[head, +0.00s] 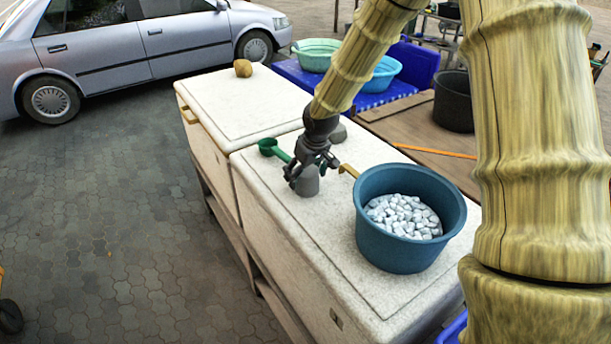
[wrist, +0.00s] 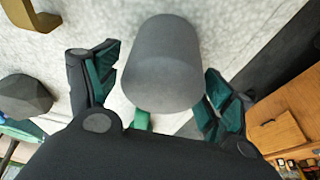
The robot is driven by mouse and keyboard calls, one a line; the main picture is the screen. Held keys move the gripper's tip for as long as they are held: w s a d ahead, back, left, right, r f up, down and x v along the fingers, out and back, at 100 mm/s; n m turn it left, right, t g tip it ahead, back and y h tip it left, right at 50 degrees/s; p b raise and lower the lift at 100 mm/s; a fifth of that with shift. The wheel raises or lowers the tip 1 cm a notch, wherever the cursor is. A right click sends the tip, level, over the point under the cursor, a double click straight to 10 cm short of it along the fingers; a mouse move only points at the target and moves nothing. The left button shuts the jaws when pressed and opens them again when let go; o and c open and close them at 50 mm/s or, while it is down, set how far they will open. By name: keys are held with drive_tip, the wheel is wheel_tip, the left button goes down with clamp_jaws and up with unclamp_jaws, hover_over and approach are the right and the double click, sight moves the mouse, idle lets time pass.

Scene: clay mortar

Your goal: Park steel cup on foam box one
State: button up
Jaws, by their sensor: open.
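The steel cup (head: 307,183), plain grey, stands on the near white foam box (head: 285,225). My gripper (head: 309,172) is down at the cup, with its fingers spread on either side. In the wrist view the cup (wrist: 163,62) lies between the two open dark-green finger pads, with a gap visible at the left finger; contact at the right finger is unclear. A second white foam box (head: 240,105) stands end to end behind the near one. I see no label telling which box is number one.
A blue tub (head: 385,243) of pale stones stands right of the cup. A green scoop (head: 271,148), a grey stone (head: 338,133) and a yellow bracket (head: 348,171) lie close by. A brown lump (head: 243,68) sits on the far box, whose top is otherwise clear.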

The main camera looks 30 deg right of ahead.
drive_tip(key=shift+b+v, duration=1.2)
drive_tip(key=shift+v, duration=4.45)
drive_tip(key=shift+r, duration=0.1)
